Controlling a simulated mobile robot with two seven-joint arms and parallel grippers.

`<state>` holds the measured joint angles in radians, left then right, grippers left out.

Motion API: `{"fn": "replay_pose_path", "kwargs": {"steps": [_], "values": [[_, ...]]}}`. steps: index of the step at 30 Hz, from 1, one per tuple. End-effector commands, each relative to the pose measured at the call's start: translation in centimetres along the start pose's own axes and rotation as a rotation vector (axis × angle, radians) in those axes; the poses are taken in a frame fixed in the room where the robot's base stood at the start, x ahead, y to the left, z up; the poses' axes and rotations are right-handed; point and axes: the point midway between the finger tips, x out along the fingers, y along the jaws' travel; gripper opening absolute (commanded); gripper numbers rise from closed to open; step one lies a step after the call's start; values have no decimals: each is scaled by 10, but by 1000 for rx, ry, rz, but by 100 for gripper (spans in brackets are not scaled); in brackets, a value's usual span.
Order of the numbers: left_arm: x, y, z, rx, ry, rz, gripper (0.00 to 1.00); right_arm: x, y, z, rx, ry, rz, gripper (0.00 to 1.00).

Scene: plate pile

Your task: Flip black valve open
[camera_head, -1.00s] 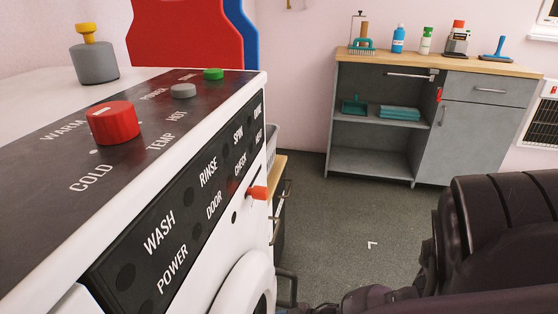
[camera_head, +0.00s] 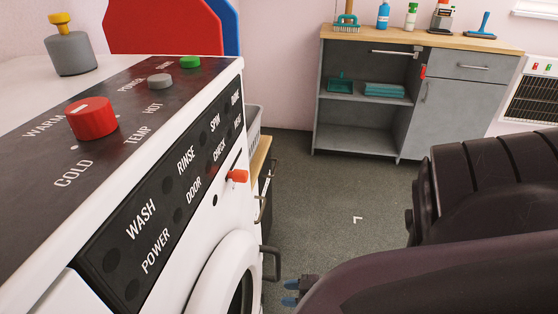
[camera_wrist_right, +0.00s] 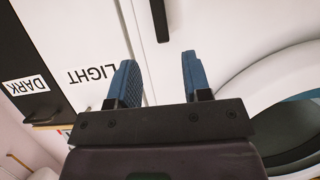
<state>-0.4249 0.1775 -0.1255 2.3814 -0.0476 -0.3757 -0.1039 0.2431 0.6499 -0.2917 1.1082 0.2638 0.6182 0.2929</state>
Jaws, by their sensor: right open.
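A black bar-shaped handle (camera_head: 272,262) stands out at the right edge of the white washing machine (camera_head: 80,290), beside its round door. A black bar (camera_wrist_right: 161,20) lies on a white surface in the right wrist view, beyond my fingertips; I cannot tell if it is the same part or which is the valve. My right gripper (camera_head: 291,293) is low in the head view, just below and right of the black handle and apart from it. In the wrist view its blue fingers (camera_wrist_right: 158,75) are open with nothing between them. My left gripper is not in view.
The round washer door (camera_head: 226,275) is beside the gripper. A red lever (camera_head: 237,176) sticks out of the machine's front. A red knob (camera_head: 91,118) is on the top panel. A grey cabinet (camera_head: 450,115) stands at the back. Floor (camera_head: 345,190) between is clear.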

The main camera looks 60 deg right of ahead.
Motion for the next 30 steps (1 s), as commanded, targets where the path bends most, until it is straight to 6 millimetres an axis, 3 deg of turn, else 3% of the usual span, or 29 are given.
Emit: {"fn": "replay_pose_path", "kwargs": {"steps": [3, 9, 30], "values": [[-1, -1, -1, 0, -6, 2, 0, -16, 0, -3, -1, 3, 0, 45], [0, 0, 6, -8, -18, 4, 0, -30, 0, -1, -1, 1, -1, 45], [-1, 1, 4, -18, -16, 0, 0, -31, -5, 0, 1, -3, -2, 45]]}}
